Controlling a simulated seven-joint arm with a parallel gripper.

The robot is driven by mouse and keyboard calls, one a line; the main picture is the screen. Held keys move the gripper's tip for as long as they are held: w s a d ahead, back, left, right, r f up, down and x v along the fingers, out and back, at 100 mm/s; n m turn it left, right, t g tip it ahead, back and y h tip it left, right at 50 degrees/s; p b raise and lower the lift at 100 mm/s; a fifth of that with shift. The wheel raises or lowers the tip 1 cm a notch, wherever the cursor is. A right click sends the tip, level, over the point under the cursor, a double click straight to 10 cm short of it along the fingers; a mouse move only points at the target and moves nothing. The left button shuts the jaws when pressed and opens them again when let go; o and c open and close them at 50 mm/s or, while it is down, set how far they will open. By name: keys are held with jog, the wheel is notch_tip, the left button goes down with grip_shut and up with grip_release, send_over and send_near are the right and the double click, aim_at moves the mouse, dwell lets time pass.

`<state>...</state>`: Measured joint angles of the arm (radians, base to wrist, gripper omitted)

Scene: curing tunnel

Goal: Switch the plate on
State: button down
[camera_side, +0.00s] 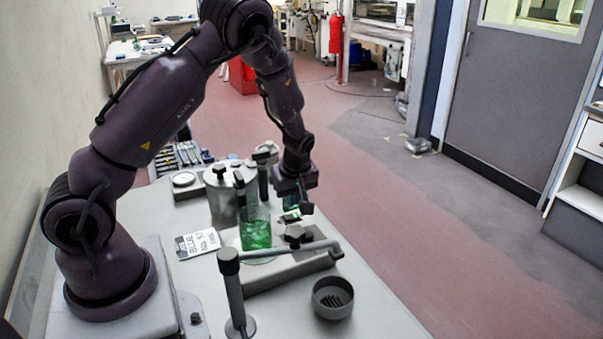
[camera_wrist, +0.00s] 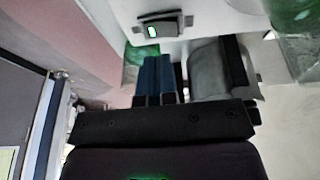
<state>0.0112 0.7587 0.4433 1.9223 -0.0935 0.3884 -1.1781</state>
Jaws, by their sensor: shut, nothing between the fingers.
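The plate (camera_side: 290,268) is a low, pale grey unit on the bench. A glass beaker of green liquid (camera_side: 256,232) stands at it and also shows at the upper right of the wrist view (camera_wrist: 292,18). A rocker switch in a dark frame (camera_wrist: 160,26) sits on a pale surface at the top of the wrist view, with a small bright green light at its left end. I cannot tell which way the rocker is tilted. My gripper (camera_side: 292,202) points down behind the beaker; its bluish fingers (camera_wrist: 158,66) are together, empty, just below the switch in the wrist view. Contact cannot be made out.
A stand with a horizontal arm (camera_side: 285,252) crosses in front of the plate. A round dark dish (camera_side: 333,298) is at the front right. A metal canister (camera_side: 222,192), a dial instrument (camera_side: 184,184) and a printed card (camera_side: 198,244) are at the left.

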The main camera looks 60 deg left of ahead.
aim_at(304, 225)
jog(key=w+v, duration=0.2)
jog(key=v, duration=0.8)
jog(key=shift+w+r, duration=0.15)
jog(key=shift+r, duration=0.2)
jog(key=s+d+r+m+t+h, duration=0.1)
jog(key=s+d+r+m+t, duration=0.1)
jog(key=s+d+r+m, duration=0.5)
jog(key=s+d+r+m+t+h, duration=0.2)
jog(key=s+d+r+m+t, duration=0.1)
jog(key=s+d+r+m, duration=0.5)
jog(key=s+m, duration=0.3)
jog(key=s, duration=0.1)
jog(key=shift+r, duration=0.4)
